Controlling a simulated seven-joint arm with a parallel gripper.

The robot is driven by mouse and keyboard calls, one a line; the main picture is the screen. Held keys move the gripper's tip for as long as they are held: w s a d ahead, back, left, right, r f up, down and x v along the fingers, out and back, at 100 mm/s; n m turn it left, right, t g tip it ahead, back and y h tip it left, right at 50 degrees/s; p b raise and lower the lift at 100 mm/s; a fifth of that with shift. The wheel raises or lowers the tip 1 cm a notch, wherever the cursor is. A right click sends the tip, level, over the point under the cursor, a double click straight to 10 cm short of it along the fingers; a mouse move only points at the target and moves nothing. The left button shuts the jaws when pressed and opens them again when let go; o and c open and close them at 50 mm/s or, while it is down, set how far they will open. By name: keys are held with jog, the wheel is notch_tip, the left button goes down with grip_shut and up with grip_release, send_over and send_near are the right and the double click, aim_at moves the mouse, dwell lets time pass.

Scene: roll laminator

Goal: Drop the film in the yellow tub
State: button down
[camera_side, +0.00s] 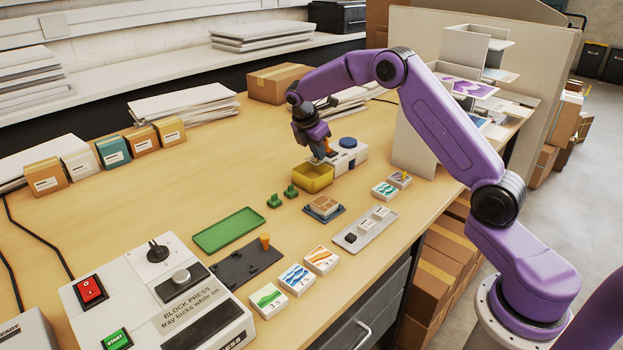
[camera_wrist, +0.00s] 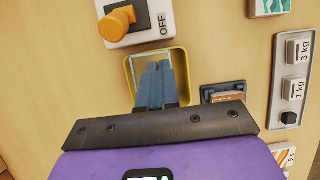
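The yellow tub (camera_side: 314,179) stands on the wooden table, and it also shows in the wrist view (camera_wrist: 184,72). My gripper (camera_side: 319,156) is just above the tub, pointing down. In the wrist view its two grey-blue fingers (camera_wrist: 159,66) are close together over the tub's opening. A clear film (camera_wrist: 140,70) with pale edges shows beside the fingertips, within the tub's outline. It appears to be held between the fingers, but the grip itself is hidden. I cannot tell whether the film touches the tub.
A white device (camera_side: 348,156) with a blue disc and an orange knob stands right behind the tub.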

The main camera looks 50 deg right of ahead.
jog(key=shift+f, duration=0.35)
jog(key=c, duration=1.8)
grip_release()
jog(key=o, duration=0.5)
jog(key=shift+r, duration=0.15)
jog(key=v, duration=1.7)
jog(key=shift+a, duration=0.15)
